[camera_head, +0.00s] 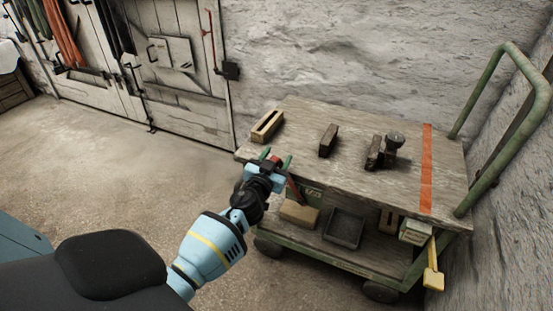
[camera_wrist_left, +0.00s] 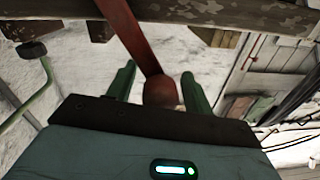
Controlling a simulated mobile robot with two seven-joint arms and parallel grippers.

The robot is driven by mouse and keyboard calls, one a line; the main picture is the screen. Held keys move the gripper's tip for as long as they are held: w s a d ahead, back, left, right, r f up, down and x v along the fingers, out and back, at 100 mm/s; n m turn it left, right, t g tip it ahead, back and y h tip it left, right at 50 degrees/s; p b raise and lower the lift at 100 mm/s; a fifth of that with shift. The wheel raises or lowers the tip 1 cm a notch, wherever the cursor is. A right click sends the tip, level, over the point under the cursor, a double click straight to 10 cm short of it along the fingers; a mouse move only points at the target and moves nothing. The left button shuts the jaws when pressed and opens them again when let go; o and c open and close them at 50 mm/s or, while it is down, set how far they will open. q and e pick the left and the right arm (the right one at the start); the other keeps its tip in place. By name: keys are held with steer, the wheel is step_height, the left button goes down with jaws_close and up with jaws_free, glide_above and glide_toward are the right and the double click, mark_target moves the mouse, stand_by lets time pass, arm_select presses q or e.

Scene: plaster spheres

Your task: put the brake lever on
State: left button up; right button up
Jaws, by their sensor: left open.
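The brake lever appears as a red bar with a round red knob in the left wrist view (camera_wrist_left: 160,90); in the head view its red arm (camera_head: 294,191) shows at the trolley's near left side. My left gripper (camera_head: 276,159) is open at the trolley's left edge. In the wrist view its two green fingers (camera_wrist_left: 158,82) stand on either side of the knob, with visible gaps. Whether a finger touches it, I cannot tell. The trolley (camera_head: 335,205) has a worn wooden top and green frame. My right gripper is not in view.
On the top lie a slotted block (camera_head: 267,125), a dark block (camera_head: 328,140) and a dark metal piece (camera_head: 394,146). The lower shelf holds a tray (camera_head: 344,228) and a tan block (camera_head: 299,214). A yellow handle (camera_head: 433,268) hangs at the right. Floor at left is clear.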

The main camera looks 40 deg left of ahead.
arm_select(q)
steer(key=shift+c, duration=0.2)
jaws_close()
steer(key=shift+d, duration=0.1)
